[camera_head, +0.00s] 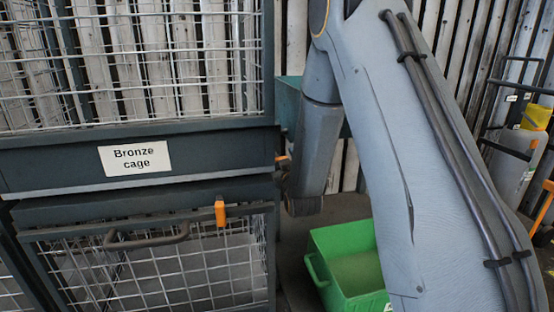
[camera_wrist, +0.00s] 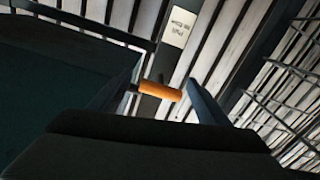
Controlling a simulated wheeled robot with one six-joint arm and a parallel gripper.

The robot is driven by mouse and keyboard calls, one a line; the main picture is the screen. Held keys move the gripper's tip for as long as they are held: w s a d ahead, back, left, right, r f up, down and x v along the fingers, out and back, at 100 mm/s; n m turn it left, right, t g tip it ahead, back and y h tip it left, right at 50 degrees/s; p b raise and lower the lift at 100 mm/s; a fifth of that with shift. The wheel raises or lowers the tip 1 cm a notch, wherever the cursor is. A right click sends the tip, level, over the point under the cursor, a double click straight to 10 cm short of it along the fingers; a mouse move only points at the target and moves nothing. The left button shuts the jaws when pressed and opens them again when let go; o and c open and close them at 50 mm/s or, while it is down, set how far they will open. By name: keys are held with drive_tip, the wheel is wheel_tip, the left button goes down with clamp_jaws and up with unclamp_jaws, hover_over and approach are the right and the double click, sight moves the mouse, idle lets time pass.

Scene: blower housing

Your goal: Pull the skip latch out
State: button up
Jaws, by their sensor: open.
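The skip latch shows in the wrist view as an orange cylindrical handle (camera_wrist: 159,90) on a dark post. An orange bit of it (camera_head: 283,158) also shows in the head view, at the cage's right edge. My gripper (camera_wrist: 163,88) is open in the wrist view, with one finger at each side of the handle. I cannot tell whether either finger touches it. In the head view my arm hides most of my gripper (camera_head: 284,180). A teal container (camera_head: 289,92), perhaps the skip, is partly hidden behind my arm.
A dark wire cage labelled "Bronze cage" (camera_head: 137,157) fills the left, with an orange tab (camera_head: 220,212) on its lower door. A green bin (camera_head: 350,262) stands on the floor. A pale label (camera_wrist: 179,27) sits above the handle. A dark rack (camera_head: 510,100) stands far right.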

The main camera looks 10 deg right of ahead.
drive_tip(key=shift+w, duration=0.7)
drive_tip(key=c, duration=1.4)
drive_tip(key=shift+s+p, duration=0.6)
drive_tip(key=shift+s, duration=1.15)
drive_tip(key=o, duration=1.4)
drive_tip(key=shift+s, duration=0.1)
